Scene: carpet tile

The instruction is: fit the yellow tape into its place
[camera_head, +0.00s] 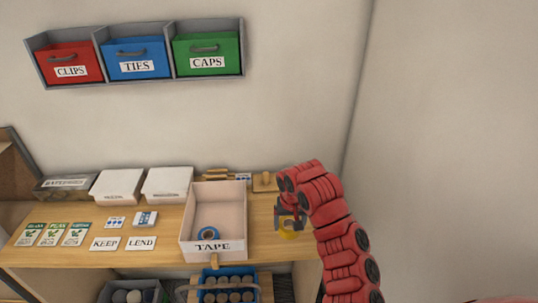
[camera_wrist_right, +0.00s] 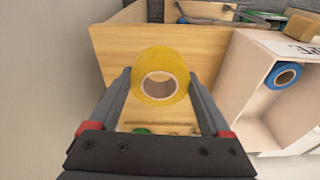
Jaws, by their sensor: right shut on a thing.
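The yellow tape (camera_head: 288,235) is a roll with a brown core. My right gripper (camera_head: 289,218) is shut on it, right of the TAPE box. In the right wrist view the yellow tape (camera_wrist_right: 147,88) sits between the two fingertips (camera_wrist_right: 161,80), its hole facing the camera. The open pale box labelled TAPE (camera_head: 236,215) stands on the wooden table and holds a blue tape roll (camera_head: 209,233). The blue roll (camera_wrist_right: 285,76) and box also show in the right wrist view. My left gripper is not in view.
White lidded boxes (camera_head: 167,184) stand left of the TAPE box. Cards and labels lie on the table's left part. A blue crate with several cylinders (camera_head: 229,284) is below. Red, blue and green bins (camera_head: 136,58) hang on the wall.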

